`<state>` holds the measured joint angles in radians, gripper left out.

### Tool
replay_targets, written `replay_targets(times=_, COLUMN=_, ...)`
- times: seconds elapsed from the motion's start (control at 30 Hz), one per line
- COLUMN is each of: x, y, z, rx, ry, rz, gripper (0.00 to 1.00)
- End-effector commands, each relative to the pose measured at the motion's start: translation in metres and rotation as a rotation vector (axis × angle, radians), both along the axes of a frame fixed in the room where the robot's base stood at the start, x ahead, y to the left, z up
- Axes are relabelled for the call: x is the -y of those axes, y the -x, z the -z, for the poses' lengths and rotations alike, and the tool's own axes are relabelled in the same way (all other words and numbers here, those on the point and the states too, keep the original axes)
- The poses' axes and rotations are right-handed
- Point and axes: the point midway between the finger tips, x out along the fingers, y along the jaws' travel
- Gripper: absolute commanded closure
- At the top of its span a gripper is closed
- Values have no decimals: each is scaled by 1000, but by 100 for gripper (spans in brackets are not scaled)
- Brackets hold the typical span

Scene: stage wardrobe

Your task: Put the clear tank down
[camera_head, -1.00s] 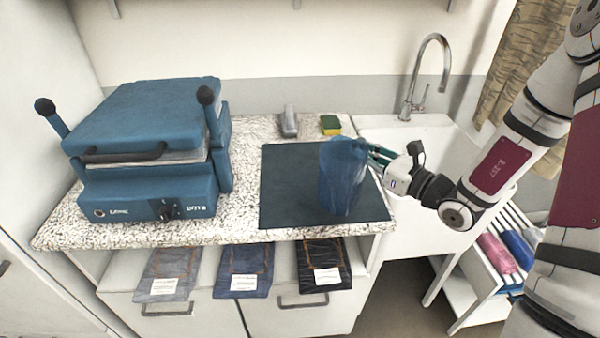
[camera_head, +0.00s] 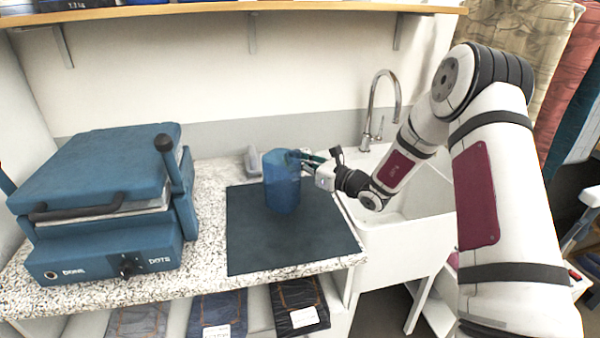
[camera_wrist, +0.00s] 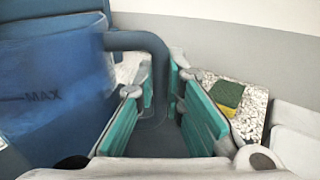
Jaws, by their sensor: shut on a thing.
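The clear tank (camera_head: 281,182) is a see-through blue vessel, upright over the back part of the dark mat (camera_head: 255,245). I cannot tell whether its base touches the mat. In the wrist view the tank (camera_wrist: 50,85) fills the left side and shows a MAX mark. Its dark handle (camera_wrist: 135,41) bends down between the green finger pads. My gripper (camera_head: 306,160) reaches in from the right and is shut on the handle; its fingers also show in the wrist view (camera_wrist: 165,112).
A blue press (camera_head: 105,215) stands on the speckled counter, left of the mat. A sink (camera_head: 400,225) with a tall tap (camera_head: 372,105) lies to the right. A yellow and green sponge (camera_wrist: 227,95) lies behind the mat. The mat's front part is clear.

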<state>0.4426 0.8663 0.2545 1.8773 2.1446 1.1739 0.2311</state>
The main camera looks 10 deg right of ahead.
Motion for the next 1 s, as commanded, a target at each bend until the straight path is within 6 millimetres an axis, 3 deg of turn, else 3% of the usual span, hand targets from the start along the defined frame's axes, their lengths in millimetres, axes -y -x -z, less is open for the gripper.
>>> replay_targets(times=0.2, x=-1, y=1, z=33, rx=-3, ry=-2, rz=-1, gripper=100)
replay_targets(times=0.6, x=0, y=1, z=39, rx=0, ry=0, rz=-1, gripper=100)
replay_targets(times=0.63, x=0, y=1, z=39, rx=-1, ry=1, rz=-1, gripper=85)
replay_targets(times=0.7, x=0, y=1, z=38, rx=-1, ry=1, rz=-1, gripper=70)
replay_targets(times=1.0, x=0, y=1, z=38, rx=-1, ry=1, rz=-1, gripper=70)
